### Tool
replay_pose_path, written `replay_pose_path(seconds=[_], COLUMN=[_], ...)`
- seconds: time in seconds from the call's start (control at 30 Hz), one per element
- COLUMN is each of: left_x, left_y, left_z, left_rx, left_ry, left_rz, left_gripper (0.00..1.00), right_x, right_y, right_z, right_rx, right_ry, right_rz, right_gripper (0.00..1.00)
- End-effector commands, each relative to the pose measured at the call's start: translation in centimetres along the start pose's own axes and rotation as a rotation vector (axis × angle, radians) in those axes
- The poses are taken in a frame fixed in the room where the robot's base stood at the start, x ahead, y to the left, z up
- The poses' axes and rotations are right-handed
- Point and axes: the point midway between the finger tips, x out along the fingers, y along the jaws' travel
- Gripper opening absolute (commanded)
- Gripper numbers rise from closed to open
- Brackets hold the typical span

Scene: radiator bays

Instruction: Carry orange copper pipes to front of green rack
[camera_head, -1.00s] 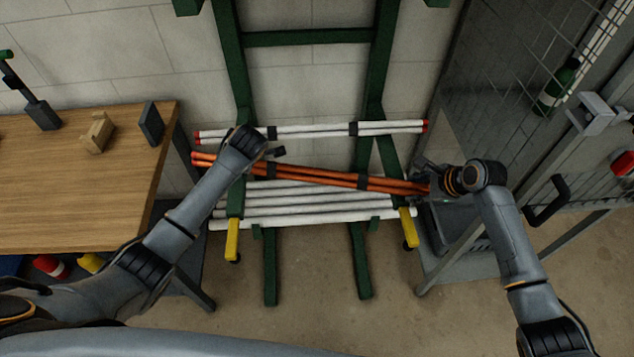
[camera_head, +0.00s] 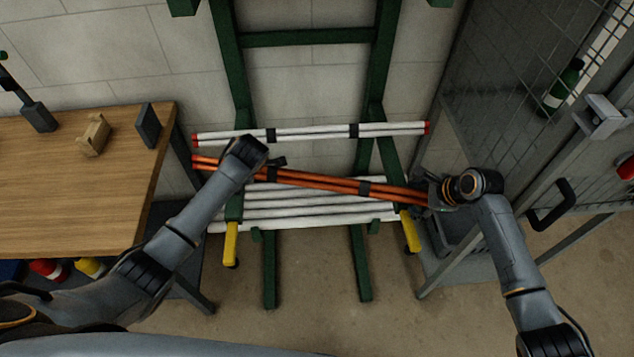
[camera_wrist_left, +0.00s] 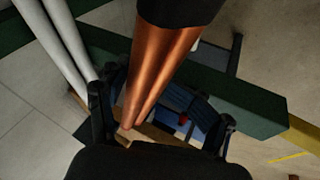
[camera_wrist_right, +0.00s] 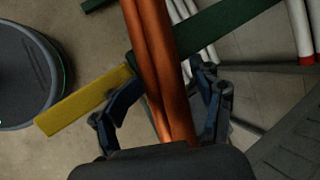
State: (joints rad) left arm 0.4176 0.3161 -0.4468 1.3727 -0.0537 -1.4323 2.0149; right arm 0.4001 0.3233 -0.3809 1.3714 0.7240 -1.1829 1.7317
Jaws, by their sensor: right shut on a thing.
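A bundle of orange copper pipes (camera_head: 325,182) with dark bands hangs tilted, right end lower, in front of the green rack (camera_head: 376,75). My right gripper (camera_head: 432,192) is shut on the bundle's right end; the right wrist view shows the pipes (camera_wrist_right: 158,60) between its fingers (camera_wrist_right: 165,95). My left gripper (camera_head: 274,162) is over the bundle's left part, its fingers mostly hidden by its wrist. In the left wrist view the pipes (camera_wrist_left: 158,65) lie between the left fingers (camera_wrist_left: 163,115), which stand apart with gaps beside the pipes.
White pipes (camera_head: 310,132) with red ends lie across the rack above the bundle, and more white pipes (camera_head: 315,208) lie below. Yellow-tipped arms (camera_head: 231,243) stick out from the rack. A wooden table (camera_head: 80,200) stands left, a mesh cage (camera_head: 530,130) right. The floor in front is clear.

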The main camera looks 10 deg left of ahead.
Motion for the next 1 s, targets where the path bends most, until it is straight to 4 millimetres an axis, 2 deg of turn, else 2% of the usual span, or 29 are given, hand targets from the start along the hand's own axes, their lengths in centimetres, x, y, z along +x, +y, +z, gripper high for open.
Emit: replay_pose_path(seconds=[0.17, 0.63, 0.87, 1.0], left_x=[-0.6, -7.1, -8.2, -8.2], left_y=[0.2, -0.1, -0.2, -0.2], left_z=[-0.1, 0.1, 0.0, 0.0], left_rx=[-0.002, -0.001, 0.0, 0.0], left_ry=[0.001, -0.002, 0.0, 0.0], left_rz=[0.004, 0.004, 0.002, 0.002], left_gripper=[0.6, 0.6, 0.6, 0.6], right_x=[-0.1, -0.2, -0.8, -2.6], right_y=[-0.2, -0.3, -0.3, -0.3], right_z=[-0.1, 0.0, -0.1, -0.1], right_rx=[0.0, 0.0, 0.0, -0.002], right_ry=[0.002, 0.001, 0.001, 0.001], right_rz=[-0.006, -0.008, -0.008, -0.009], right_gripper=[0.6, 0.6, 0.6, 0.6])
